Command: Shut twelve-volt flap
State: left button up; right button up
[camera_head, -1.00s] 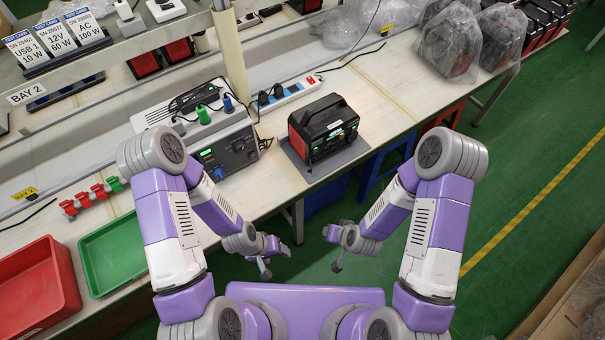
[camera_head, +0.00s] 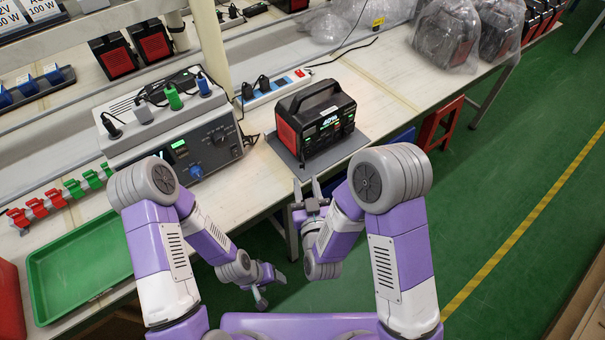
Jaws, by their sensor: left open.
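The black and red power station (camera_head: 313,118) stands upright on a grey mat (camera_head: 362,141) near the bench's front edge. Its front panel, with a lit display and green lights, faces me. The twelve-volt flap is too small to make out on that panel. My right gripper (camera_head: 307,186) is just in front of the mat at the bench edge, below the power station in the picture. Its two fingers point up toward the station, apart and empty. My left gripper (camera_head: 268,284) is lower, over the floor in front of the bench, open and empty.
A grey test unit (camera_head: 185,150) with plugs and a knob stands left of the station. A white power strip (camera_head: 277,90) lies behind. A green tray (camera_head: 75,262) is at the left. Bagged stations (camera_head: 450,35) stand at the back right. Bench right of the mat is clear.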

aim_at(302, 166)
jog(key=shift+w+a, duration=0.25)
jog(key=shift+w, duration=1.15)
jog(key=shift+w+a, duration=0.2)
jog(key=shift+w, duration=1.15)
jog(key=shift+c, duration=0.3)
grip_shut()
